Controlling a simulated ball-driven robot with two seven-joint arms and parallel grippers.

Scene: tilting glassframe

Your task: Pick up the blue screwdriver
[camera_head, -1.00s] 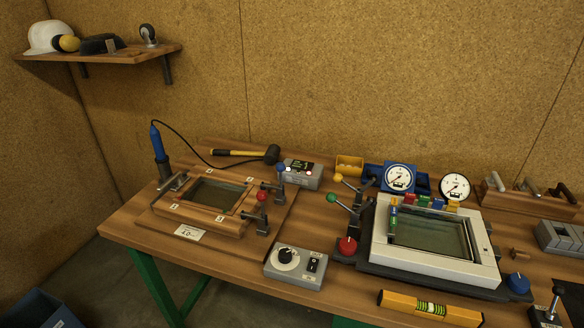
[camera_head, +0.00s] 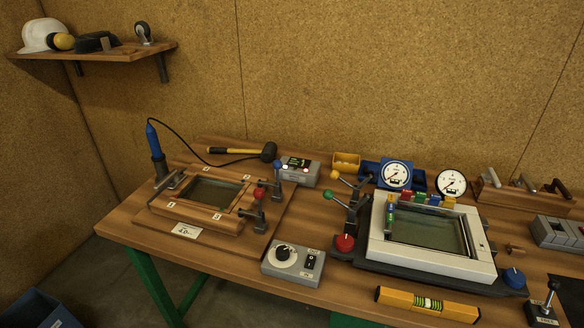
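A blue-handled tool (camera_head: 152,138) with a black cord stands nearly upright in a dark holder at the left end of the workbench. It is the only long blue-handled tool I can make out, but the cord leaves me unable to tell whether it is a screwdriver. The holder is beside a wooden frame with a glass pane (camera_head: 211,191). Neither my left nor my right gripper is in view, and nothing is seen touching the tool.
The workbench (camera_head: 140,231) holds a black-headed mallet (camera_head: 268,152), a grey control box (camera_head: 293,263), levers with coloured knobs, a white-framed glass unit (camera_head: 376,240), two round gauges and a yellow level (camera_head: 427,304). A shelf (camera_head: 110,56) hangs at upper left. A blue bin (camera_head: 38,310) is at lower left.

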